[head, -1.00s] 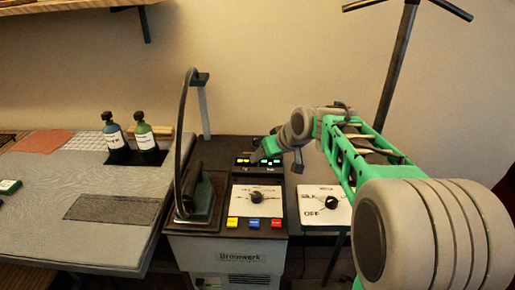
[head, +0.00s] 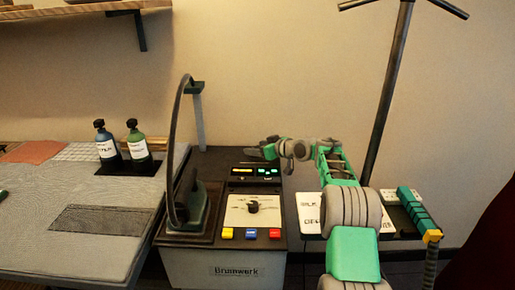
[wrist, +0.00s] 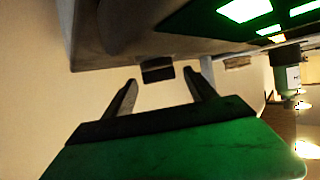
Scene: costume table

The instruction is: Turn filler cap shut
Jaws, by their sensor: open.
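My gripper (head: 250,152) is over the back of the Brumwerk ironing station (head: 200,262), behind its lit display. In the wrist view my gripper (wrist: 162,88) is open, its two dark fingers apart with nothing held between them. A small dark block (wrist: 157,70) on the station's edge shows just beyond and between the fingertips. It may be the filler cap, but I cannot tell for sure, nor whether it is turned shut. I cannot make out the cap in the head view.
The iron (head: 190,208) stands on the station's left, with a cable arching above. A dial (head: 253,206) and coloured buttons (head: 250,233) are in front. Two bottles (head: 122,145) stand on the grey board at left. A dark pole (head: 388,100) rises at right.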

